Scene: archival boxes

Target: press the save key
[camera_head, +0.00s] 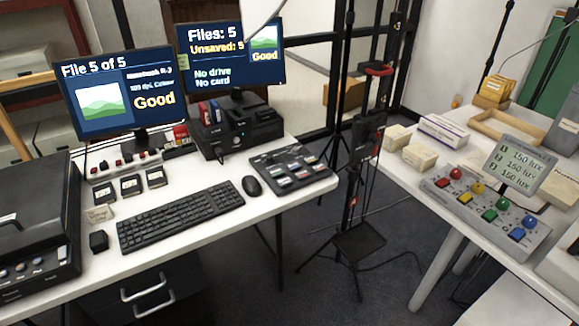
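No save key can be told by its label. A dark keypad (293,166) with several small white, green, red and blue keys lies at the right end of the left desk; its labels are too small to read. A black keyboard (181,216) lies to its left, with a mouse (252,186) between them. The right monitor (231,55) reads "Files: 5", "Unsaved: 5", "No drive", "No card". The left monitor (118,93) reads "File 5 of 5" and "Good". Neither of my grippers is in view.
A black computer unit (238,133) stands under the right monitor. A scanner-like black device (36,235) fills the desk's left end. A black stand (362,150) rises between the desks. The right table holds a box (487,213) with coloured knobs and buttons and a "150 lux" display (517,165).

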